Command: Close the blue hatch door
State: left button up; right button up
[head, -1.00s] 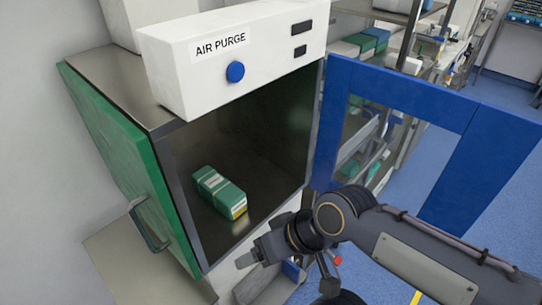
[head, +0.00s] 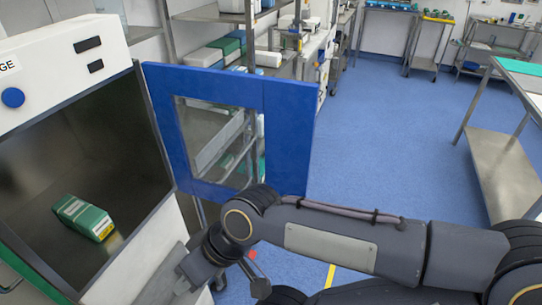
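The blue hatch door (head: 291,142) stands open, with a window in its blue frame. It extends out to the right from the right edge of the steel chamber (head: 155,135). The chamber's front opening is uncovered. My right arm comes in from the right, below the door. My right gripper (head: 190,272) is low in front of the chamber's lower right corner, left of and below the door, with no visible contact with it. Its fingers are small and dark, so their opening is unclear. My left gripper is not in view.
A green and white box (head: 83,217) lies inside the chamber. The white air purge panel (head: 62,58) with a blue button sits on top. Shelving (head: 225,14) stands behind the door. A steel table (head: 495,165) is at the right, with clear blue floor (head: 400,140) between.

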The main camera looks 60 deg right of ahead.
aim_at(290, 107)
jog(key=k+l+u, duration=0.2)
jog(key=k+l, duration=0.15)
jog(key=l, duration=0.25)
jog(key=k+l+u, duration=0.15)
jog(key=k+l, duration=0.25)
jog(key=l, duration=0.15)
jog(key=l+u, duration=0.3)
jog(key=l, duration=1.5)
